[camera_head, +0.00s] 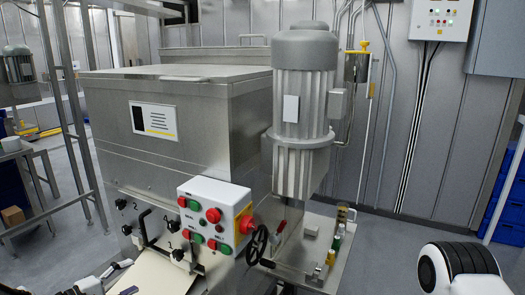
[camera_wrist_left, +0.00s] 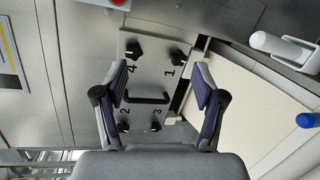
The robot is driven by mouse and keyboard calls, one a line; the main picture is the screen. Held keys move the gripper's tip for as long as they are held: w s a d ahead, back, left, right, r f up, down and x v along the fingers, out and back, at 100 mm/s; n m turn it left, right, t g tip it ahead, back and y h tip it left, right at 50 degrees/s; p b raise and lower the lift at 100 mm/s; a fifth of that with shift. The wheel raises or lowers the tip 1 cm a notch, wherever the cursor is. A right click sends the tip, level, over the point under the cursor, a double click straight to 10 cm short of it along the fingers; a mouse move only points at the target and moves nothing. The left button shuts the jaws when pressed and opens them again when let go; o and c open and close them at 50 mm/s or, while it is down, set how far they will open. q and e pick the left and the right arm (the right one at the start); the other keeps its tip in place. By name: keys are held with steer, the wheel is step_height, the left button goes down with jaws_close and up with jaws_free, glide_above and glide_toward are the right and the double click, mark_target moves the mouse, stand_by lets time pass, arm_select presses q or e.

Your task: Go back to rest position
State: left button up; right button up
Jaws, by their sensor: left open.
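My left gripper (camera_head: 122,280) shows only in part at the lower left edge of the head view. In the left wrist view both fingers of the left gripper (camera_wrist_left: 160,85) are spread apart with nothing between them. Beyond them is a metal panel (camera_wrist_left: 148,82) with black knobs numbered 1 to 4 and a black handle (camera_wrist_left: 148,97). I cannot tell the exact gap between fingers and panel. My right gripper is out of view; a white and black part of my right arm shows at the lower right of the head view.
A large steel machine (camera_head: 185,85) with a grey motor (camera_head: 304,95) fills the middle. A control box (camera_head: 213,215) with red and green buttons and a black handwheel (camera_head: 257,245) stick out. A cream sheet (camera_head: 160,275) lies below. Blue crates (camera_head: 507,205) stand at the right.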

arm_select(q)
steer(key=s+d+f+m+g+y+b, duration=0.1)
steer(key=s+d+f+g+b, duration=0.15)
steer(key=s+d+f, duration=0.4)
steer(key=s+d+f+m+g+y+b, duration=0.1)
steer(key=s+d+f+g, duration=0.25)
steer(key=d+f, duration=0.5)
steer(key=s+d+f+m+g+b, duration=0.1)
steer(key=s+d+f+g+b, duration=0.1)
steer(key=s+d+f, duration=0.6)
steer(key=s+a+f+m+g+y, duration=0.2)
steer(key=s+m, duration=0.3)
steer(key=s, duration=0.4)
steer(key=s+a+f+m+g+y+b, duration=0.1)
steer(key=s+a+f+m+g+y, duration=0.2)
steer(key=s, duration=0.6)
steer(key=a+m+y, duration=0.1)
steer(key=a+m, duration=0.1)
steer(key=shift+s+a+m, duration=0.15)
steer(key=shift+m, duration=0.25)
